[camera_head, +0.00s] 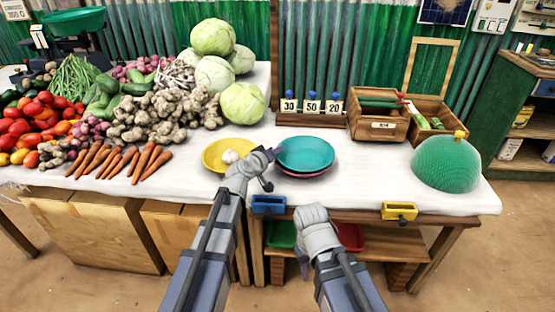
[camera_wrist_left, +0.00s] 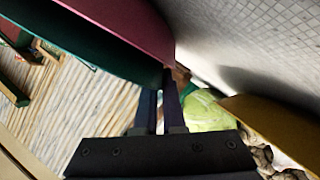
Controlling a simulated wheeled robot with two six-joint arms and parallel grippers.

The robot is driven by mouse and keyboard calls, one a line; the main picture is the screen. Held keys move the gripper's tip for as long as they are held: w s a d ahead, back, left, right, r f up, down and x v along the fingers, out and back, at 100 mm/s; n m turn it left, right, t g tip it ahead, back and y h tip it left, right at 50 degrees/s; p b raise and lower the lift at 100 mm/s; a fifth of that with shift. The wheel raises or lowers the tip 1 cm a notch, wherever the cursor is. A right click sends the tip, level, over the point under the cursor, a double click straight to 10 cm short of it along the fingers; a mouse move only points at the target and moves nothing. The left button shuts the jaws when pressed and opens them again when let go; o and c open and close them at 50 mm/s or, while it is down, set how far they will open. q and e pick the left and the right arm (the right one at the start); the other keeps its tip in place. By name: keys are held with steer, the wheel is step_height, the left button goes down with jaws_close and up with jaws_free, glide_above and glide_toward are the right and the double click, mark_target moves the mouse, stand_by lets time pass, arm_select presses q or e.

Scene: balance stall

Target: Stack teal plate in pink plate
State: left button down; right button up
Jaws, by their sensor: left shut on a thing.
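The teal plate (camera_head: 305,152) sits over the pink plate (camera_head: 303,174), whose rim shows below it on the white table. In the left wrist view the dark teal plate (camera_wrist_left: 95,42) lies against the pink plate (camera_wrist_left: 135,22), which is on the table side. My left gripper (camera_head: 274,153) is at the teal plate's left edge, shut on its rim; its fingers (camera_wrist_left: 160,95) also show in the left wrist view. Whether the teal plate rests fully in the pink one is hard to tell. My right gripper (camera_head: 303,267) hangs low before the table front; its fingers are unclear.
A yellow plate (camera_head: 217,157) with garlic lies just left of my left gripper. Carrots (camera_head: 120,160), ginger and cabbages (camera_head: 243,103) fill the left. A green dome (camera_head: 446,163) stands right, with wooden boxes (camera_head: 377,124) behind. The cloth right of the plates is clear.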

arm_select(q)
steer(key=shift+s+f, duration=0.15)
steer(key=shift+f, duration=0.35)
steer(key=shift+d, duration=0.1)
arm_select(e)
steer(key=shift+f, duration=0.4)
arm_select(q)
steer(key=c, duration=1)
jaws_free()
steer(key=shift+d, duration=0.1)
steer(key=p+v, duration=0.3)
steer(key=v, duration=0.9)
steer(key=shift+r+p, duration=0.1)
steer(key=shift+p, duration=0.25)
arm_select(e)
step_height(320, 180, up, 4)
steer(key=shift+f, duration=0.15)
